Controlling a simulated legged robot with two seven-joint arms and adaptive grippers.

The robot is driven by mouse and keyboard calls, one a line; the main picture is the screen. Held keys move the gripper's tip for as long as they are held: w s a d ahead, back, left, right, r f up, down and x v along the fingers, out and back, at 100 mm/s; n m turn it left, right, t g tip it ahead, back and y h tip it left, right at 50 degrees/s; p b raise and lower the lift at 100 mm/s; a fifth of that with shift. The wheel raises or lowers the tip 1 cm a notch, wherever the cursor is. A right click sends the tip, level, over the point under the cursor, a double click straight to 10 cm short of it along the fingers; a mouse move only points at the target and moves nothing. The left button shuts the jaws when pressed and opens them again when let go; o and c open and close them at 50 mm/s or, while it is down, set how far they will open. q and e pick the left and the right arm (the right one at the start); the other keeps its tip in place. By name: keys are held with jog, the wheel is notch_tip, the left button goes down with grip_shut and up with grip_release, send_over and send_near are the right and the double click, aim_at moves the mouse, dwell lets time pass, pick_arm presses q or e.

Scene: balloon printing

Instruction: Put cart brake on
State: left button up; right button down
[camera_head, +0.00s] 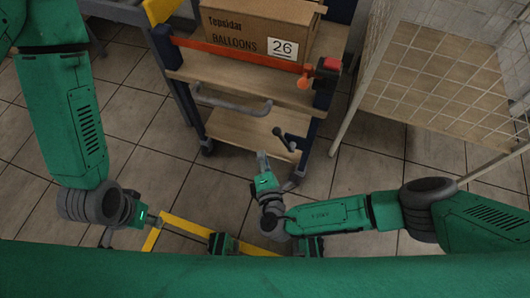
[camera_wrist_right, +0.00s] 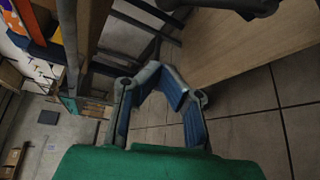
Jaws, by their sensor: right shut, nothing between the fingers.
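The cart (camera_head: 225,70) stands ahead of me with wooden shelves, dark blue posts and an orange bar across its top. A black lever (camera_head: 281,139) with a knobbed end sticks out at the cart's lower right, over the lower shelf; it looks like the brake. My right gripper (camera_head: 262,158) points at the cart just below and left of this lever, apart from it. In the right wrist view its fingers (camera_wrist_right: 158,72) meet at the tips with nothing between them. My left gripper (camera_head: 140,217) hangs low at the left, away from the cart; its fingers are not clear.
A cardboard balloon box (camera_head: 258,28) sits on the cart's top shelf. A grey handle (camera_head: 232,103) juts out from the cart's front. A wire-mesh rack (camera_head: 435,85) stands at the right. Yellow tape (camera_head: 185,226) lies on the tiled floor.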

aim_at(277, 135)
jog(key=a+b+x, duration=0.1)
jog(key=b+x, duration=0.2)
jog(key=x, duration=0.5)
jog(key=d, duration=0.3)
jog(key=d+r, duration=0.1)
jog(key=shift+s+d+r, duration=0.1)
jog(key=shift+s+d, duration=0.1)
jog(key=shift+s, duration=0.1)
jog(key=shift+a, duration=0.2)
jog(key=shift+d, duration=0.1)
jog(key=d+m, duration=0.1)
jog(key=s+d+r+m+t, duration=0.1)
jog(key=shift+d+r+m+y, duration=0.2)
jog(key=shift+d+m+y, duration=0.1)
jog(key=shift+d+y, duration=0.1)
jog(key=s+d+m+t+b, duration=0.2)
jog(key=d+m, duration=0.2)
jog(key=d, duration=0.4)
jog(key=shift+s+r+t, duration=0.25)
jog(key=shift+t, duration=0.05)
